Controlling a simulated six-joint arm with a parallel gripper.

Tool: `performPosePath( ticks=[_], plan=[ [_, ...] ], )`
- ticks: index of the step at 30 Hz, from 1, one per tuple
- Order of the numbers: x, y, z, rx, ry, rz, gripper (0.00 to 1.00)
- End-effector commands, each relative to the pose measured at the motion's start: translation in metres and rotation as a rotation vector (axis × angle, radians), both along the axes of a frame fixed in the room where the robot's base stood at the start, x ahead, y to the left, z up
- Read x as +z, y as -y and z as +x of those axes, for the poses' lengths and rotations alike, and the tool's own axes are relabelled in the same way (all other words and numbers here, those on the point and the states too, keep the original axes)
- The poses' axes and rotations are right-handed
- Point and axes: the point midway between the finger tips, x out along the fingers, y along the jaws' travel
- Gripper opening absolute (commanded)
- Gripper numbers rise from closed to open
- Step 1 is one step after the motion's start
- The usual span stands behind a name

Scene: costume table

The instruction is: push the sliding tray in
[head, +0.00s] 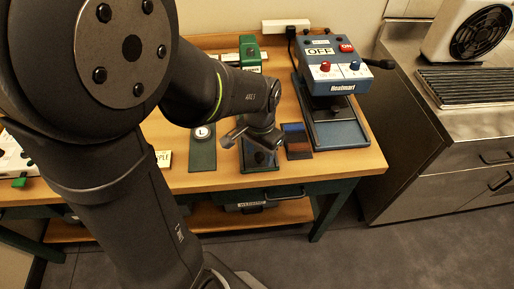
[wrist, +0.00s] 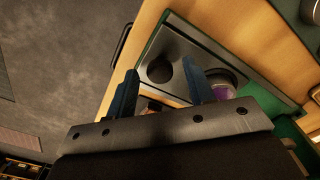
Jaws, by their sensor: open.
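The sliding tray appears to be the silver plate (wrist: 205,52) with a round black knob (wrist: 159,69), set in a green frame in the wrist view. In the head view its dark plate (head: 258,166) lies near the table's front edge, partly hidden by my gripper. My gripper (head: 241,137) is above it. In the wrist view the two blue fingers of my gripper (wrist: 158,88) are apart with nothing held between them, and the knob shows between them. A round purple-and-white piece (wrist: 222,90) on the plate is partly hidden by the right finger. Whether the fingers touch the tray cannot be told.
A blue heat press (head: 332,65) stands to the right, with small blue and brown pads (head: 296,141) beside the tray. A dark plate with a silver round piece (head: 202,153) lies left. A green machine (head: 249,48) stands behind. A drawer handle (head: 286,198) is below the tabletop.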

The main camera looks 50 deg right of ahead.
Motion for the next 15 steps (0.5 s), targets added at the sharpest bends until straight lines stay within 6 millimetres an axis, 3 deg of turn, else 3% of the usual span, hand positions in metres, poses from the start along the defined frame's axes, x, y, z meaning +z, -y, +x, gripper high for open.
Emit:
performPosePath(
  ticks=[3,11,15],
  plan=[
    [0.0002,0.0000,0.0000,0.000,0.000,0.000,0.48],
    [0.0004,0.0000,0.0000,0.000,0.000,0.000,0.00],
    [0.0004,0.0014,0.0013,0.000,0.000,0.000,0.00]
  ],
)
